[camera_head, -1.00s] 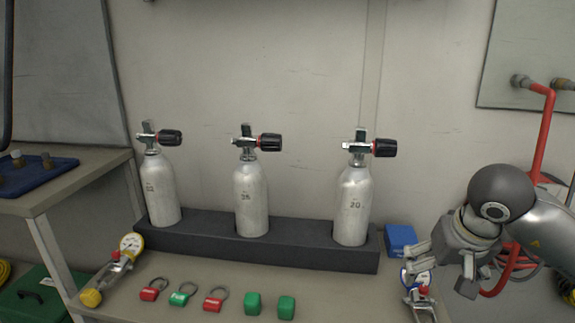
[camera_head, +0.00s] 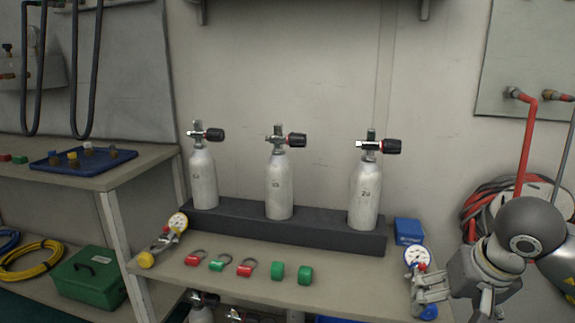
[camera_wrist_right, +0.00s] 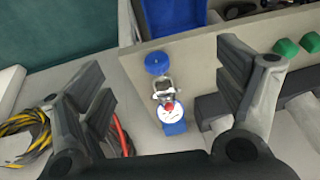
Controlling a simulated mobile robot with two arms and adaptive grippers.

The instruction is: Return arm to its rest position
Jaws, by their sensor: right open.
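My right gripper (camera_head: 436,289) is at the lower right of the head view, over the right end of the bench. It is open in the right wrist view (camera_wrist_right: 165,95), with nothing between its fingers. Below it lies a gauge with a blue cap and white dial (camera_head: 418,258), which also shows between the fingers in the right wrist view (camera_wrist_right: 172,112). In the head view the fingers overlap part of this gauge; I cannot tell any contact. My left gripper is not in view.
A red hose (camera_head: 526,145) hangs at right.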

